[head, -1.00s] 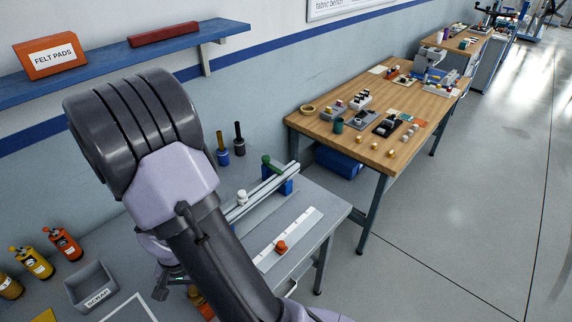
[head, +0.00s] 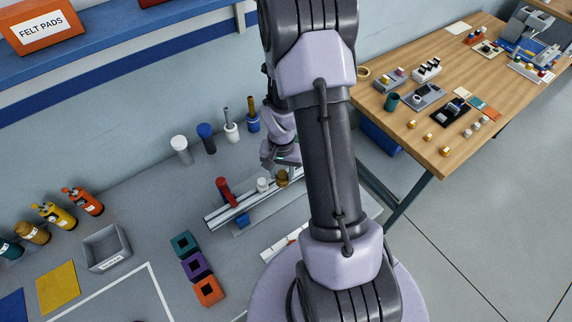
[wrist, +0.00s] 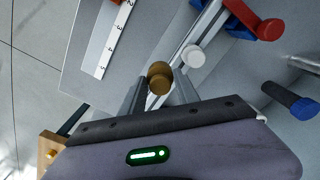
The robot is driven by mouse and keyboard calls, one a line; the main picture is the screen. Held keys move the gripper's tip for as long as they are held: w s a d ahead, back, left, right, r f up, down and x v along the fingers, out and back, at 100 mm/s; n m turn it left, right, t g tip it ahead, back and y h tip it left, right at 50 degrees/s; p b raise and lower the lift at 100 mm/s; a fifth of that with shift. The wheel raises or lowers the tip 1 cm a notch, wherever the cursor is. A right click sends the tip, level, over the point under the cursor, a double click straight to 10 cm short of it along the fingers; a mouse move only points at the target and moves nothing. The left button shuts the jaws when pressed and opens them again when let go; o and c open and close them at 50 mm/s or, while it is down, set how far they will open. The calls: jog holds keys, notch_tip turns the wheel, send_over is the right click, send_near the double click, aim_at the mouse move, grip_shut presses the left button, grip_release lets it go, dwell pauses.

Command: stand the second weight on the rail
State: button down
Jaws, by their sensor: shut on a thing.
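The rail (head: 238,208) is a long silver bar on a grey stand on the bench; it runs diagonally in the wrist view (wrist: 200,28). A white weight (head: 263,185) stands on the rail; it also shows in the wrist view (wrist: 192,54). My gripper (head: 281,167) is shut on a round brass-brown weight (head: 282,177), seen between the fingers in the wrist view (wrist: 159,76). The brown weight is over the rail, right of the white one in the head view, with a small gap between them. I cannot tell whether it touches the rail.
A red-handled clamp (head: 223,190) with a blue base sits near the rail's left end. Several upright handled tools (head: 207,138) stand behind it. Coloured square blocks (head: 196,265) lie in front. A white ruler strip (wrist: 110,40) lies beside the rail. My arm hides the rail's right end.

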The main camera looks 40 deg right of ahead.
jog(key=w+d, duration=0.3)
jog(key=shift+d+f, duration=0.2)
jog(key=shift+w+d+f, duration=0.15)
jog(key=shift+w+d, duration=0.1)
notch_tip(320, 180, down, 3)
jog(key=shift+r+b, duration=0.1)
jog(key=shift+b, duration=0.2)
jog(key=shift+w+f, duration=0.1)
jog(key=shift+f, duration=0.3)
jog(key=c, duration=0.9)
grip_release()
